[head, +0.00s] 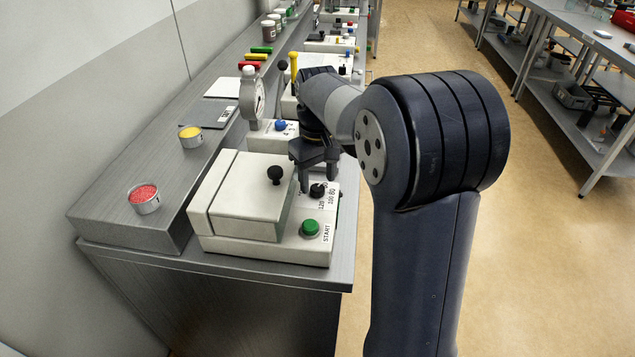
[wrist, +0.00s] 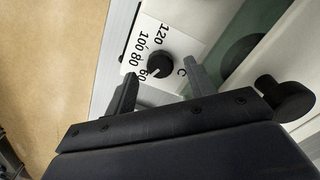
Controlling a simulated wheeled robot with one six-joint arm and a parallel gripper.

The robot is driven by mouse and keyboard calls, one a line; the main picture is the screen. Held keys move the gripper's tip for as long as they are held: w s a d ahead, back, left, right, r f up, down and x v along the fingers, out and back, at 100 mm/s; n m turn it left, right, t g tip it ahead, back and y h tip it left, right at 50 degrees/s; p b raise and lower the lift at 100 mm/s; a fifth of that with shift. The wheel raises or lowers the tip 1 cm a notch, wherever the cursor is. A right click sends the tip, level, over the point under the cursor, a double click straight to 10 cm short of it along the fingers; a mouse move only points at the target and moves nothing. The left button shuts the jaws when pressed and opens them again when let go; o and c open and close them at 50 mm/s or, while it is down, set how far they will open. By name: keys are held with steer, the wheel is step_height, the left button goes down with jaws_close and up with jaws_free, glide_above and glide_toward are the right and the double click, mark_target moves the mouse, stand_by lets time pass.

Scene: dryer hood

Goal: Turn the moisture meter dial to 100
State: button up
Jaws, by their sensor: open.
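The moisture meter (head: 245,205) is a white box with a lid, at the near end of the bench. Its dial (head: 318,190) is a small black knob on the right side of its top. In the wrist view the dial (wrist: 160,63) has a printed scale around it with 120, 100, 80 and 60. Its pale pointer mark appears to face toward 60. My gripper (head: 317,179) is open and points down over the dial. In the wrist view its two fingers stand apart on either side of the dial, with nothing held; whether they touch it I cannot tell.
A green START button (head: 310,228) sits close in front of the dial. A black lid knob (head: 276,174) rises to its left and shows in the wrist view (wrist: 285,98). A dish of red grains (head: 144,198) and a dish of yellow material (head: 190,136) stand on the ledge.

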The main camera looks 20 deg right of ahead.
steer(key=shift+f, duration=1.1)
steer(key=c, duration=1)
